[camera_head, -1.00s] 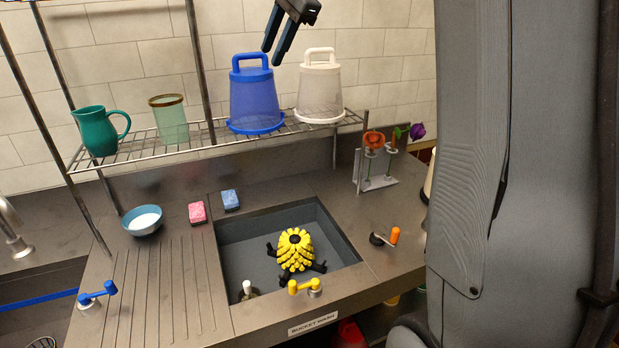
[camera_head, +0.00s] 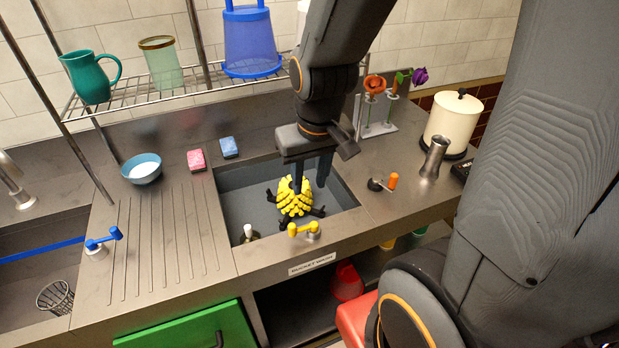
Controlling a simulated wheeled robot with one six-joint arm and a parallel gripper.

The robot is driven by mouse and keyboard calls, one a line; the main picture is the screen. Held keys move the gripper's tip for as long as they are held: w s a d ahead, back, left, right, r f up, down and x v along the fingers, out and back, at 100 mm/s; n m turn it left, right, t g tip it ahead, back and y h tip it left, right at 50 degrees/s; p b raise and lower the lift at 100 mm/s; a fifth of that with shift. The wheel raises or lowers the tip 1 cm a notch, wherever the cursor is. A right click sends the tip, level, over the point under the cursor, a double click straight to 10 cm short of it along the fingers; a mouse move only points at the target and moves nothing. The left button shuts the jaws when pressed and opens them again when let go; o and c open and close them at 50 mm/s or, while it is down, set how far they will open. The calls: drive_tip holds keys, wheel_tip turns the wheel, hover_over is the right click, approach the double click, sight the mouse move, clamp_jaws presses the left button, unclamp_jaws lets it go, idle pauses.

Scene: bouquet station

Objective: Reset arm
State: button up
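My gripper (camera_head: 311,184) hangs over the basin, pointing down. Its two dark fingers are apart, with nothing seen between them. The fingers overlap the yellow, knobbly object (camera_head: 293,204) in the picture; I cannot tell whether they touch it. My arm comes down from the top and hides part of the shelf and the wall behind.
The basin (camera_head: 240,190) is set in a grey counter. A yellow tap handle (camera_head: 303,229) stands at its front edge. A blue bucket (camera_head: 251,42) is on the rack above. A flower stand (camera_head: 380,127) and cream canister (camera_head: 453,124) are at right.

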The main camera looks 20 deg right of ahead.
drive_tip(key=shift+g, duration=0.5)
wheel_tip(320, 180, down, 8)
drive_tip(key=b, duration=0.6)
drive_tip(key=shift+r+b, duration=0.25)
drive_tip(key=shift+b, duration=0.05)
drive_tip(key=shift+w, duration=0.1)
